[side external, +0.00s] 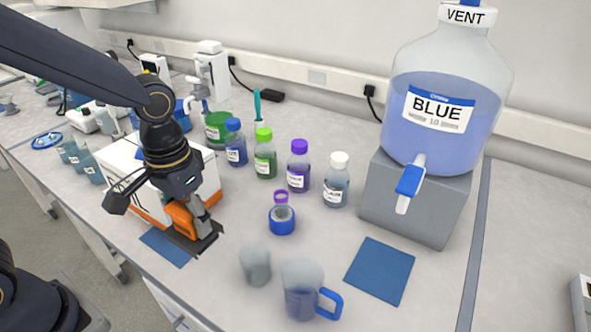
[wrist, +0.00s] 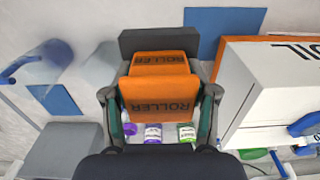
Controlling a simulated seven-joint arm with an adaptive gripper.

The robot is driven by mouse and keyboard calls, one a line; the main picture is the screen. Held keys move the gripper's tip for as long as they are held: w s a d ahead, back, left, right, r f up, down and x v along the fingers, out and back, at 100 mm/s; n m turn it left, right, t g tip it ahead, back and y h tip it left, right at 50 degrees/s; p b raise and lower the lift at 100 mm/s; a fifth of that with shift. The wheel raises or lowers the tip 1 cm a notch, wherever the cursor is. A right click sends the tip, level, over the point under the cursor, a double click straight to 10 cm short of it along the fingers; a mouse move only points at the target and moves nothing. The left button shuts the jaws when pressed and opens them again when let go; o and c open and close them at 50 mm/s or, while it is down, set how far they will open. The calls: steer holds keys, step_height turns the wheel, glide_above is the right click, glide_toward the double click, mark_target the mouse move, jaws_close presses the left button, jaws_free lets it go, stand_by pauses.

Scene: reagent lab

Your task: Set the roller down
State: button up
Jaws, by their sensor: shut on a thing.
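The orange roller (side external: 183,221) is in my gripper (side external: 188,208), low over the front left of the bench. In the wrist view the roller (wrist: 160,98) shows two orange faces lettered ROLLER, with the fingers closed on its left and right sides. A dark grey flat piece (side external: 205,241) lies at its lower end; it also shows in the wrist view (wrist: 158,40). I cannot tell whether it is part of the roller or touches the bench. A blue mat (side external: 163,246) lies beside and partly behind it.
A white box with orange trim (side external: 126,165) stands close behind the gripper. Several capped bottles stand behind, including a purple-capped one (side external: 298,168). A beaker (side external: 255,264) and blue-handled mug (side external: 303,290) stand to the right. Another blue mat (side external: 380,271) is bare.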

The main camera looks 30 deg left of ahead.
steer(key=w+f, duration=0.1)
steer(key=f, duration=0.1)
steer(key=w+d+f, duration=0.1)
steer(key=w+f, duration=0.1)
steer(key=shift+w+f, duration=0.3)
steer(key=shift+f, duration=0.05)
steer(key=shift+w+f, duration=0.15)
steer(key=shift+f, duration=0.8)
steer(key=shift+w+f, duration=0.1)
steer(key=shift+f, duration=0.8)
steer(key=shift+f, duration=0.25)
steer(key=shift+f, duration=0.25)
jaws_close()
steer(key=shift+s+f, duration=0.1)
steer(key=shift+f, duration=0.05)
steer(key=o, duration=1.3)
jaws_free()
